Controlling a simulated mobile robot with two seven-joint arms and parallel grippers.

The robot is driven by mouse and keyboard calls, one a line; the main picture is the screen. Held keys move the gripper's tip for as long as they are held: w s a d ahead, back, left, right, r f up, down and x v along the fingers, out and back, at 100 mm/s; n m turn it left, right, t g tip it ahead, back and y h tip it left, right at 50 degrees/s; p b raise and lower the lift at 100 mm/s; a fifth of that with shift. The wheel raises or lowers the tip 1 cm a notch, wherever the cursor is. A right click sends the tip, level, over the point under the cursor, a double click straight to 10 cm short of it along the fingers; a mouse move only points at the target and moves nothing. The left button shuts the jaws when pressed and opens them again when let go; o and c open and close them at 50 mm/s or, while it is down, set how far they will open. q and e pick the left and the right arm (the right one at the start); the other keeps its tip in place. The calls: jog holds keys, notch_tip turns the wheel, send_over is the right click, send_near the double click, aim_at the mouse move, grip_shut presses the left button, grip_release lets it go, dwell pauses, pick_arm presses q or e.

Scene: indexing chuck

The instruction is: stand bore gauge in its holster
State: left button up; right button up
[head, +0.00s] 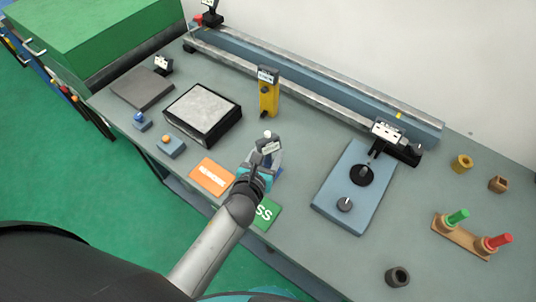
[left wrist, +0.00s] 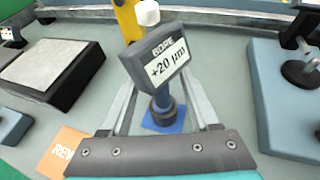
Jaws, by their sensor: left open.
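The bore gauge (head: 270,146) has a dark head with a "BORE +20 µm" display and a white knob on top. In the left wrist view the gauge (left wrist: 158,62) stands nearly upright. Its blue stem goes down to a dark round collar on a blue base (left wrist: 150,124), which looks like the holster. How deep the stem sits is hard to tell. My left gripper (head: 264,162) is open, with one finger on each side of the stem and gaps visible in the left wrist view (left wrist: 160,108). My right gripper is not in view.
An orange card (head: 211,176) and a green card (head: 263,213) lie near the front edge. A yellow stand (head: 268,98) is behind the gauge. A granite plate (head: 203,110) is left, a blue fixture (head: 340,200) right. A long rail (head: 320,92) runs along the back.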

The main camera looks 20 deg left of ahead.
pick_arm(q)
jog(key=shift+x, duration=1.85)
jog(key=shift+s, duration=0.1)
grip_shut()
